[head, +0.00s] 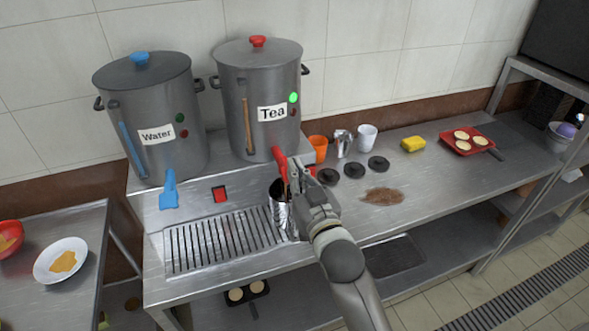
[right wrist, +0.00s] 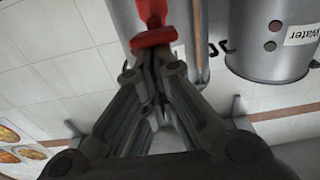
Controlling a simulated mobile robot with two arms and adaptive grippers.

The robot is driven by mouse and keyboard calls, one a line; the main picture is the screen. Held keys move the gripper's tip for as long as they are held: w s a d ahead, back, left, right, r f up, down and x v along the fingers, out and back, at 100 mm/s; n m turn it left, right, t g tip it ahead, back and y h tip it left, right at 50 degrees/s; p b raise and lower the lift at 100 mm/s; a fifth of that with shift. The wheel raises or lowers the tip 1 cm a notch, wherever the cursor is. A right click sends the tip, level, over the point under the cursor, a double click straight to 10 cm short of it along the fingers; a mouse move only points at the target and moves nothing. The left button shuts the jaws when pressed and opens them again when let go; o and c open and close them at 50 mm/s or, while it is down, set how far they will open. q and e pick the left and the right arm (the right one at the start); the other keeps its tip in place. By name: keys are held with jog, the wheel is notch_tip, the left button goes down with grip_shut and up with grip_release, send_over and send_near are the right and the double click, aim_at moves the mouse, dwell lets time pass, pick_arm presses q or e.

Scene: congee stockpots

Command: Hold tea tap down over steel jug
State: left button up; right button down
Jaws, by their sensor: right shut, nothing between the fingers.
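The tea urn (head: 255,125) is a steel stockpot with a red lid knob, a "Tea" label and a lit green light. Its red tap (head: 279,158) sticks out low at the front; a red part also shows at the fingertips in the right wrist view (right wrist: 153,38). The steel jug (head: 281,218) stands below the tap at the right end of the drip grate, partly hidden by my right gripper. My right gripper (head: 296,170) is shut with nothing between its fingers, its tips against or very near the tap. Whether tea flows is hidden. My left gripper is out of view.
The water urn (head: 160,140) with a blue tap (head: 169,190) stands left. Right of the jug are an orange cup (head: 318,148), a small steel pitcher (head: 342,143), a white cup (head: 367,137), black discs (head: 354,170) and a brown spill (head: 382,196). The counter's right part is mostly clear.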

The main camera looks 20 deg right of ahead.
pick_arm(q)
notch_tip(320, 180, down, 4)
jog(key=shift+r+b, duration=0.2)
jog(key=shift+b, duration=1)
pick_arm(e)
jog(key=shift+s+f+t, duration=0.1)
jog(key=shift+f+t, duration=0.6)
jog(key=shift+t, duration=0.1)
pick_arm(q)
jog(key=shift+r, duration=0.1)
pick_arm(e)
jog(key=shift+r, duration=0.1)
dwell(3.5)
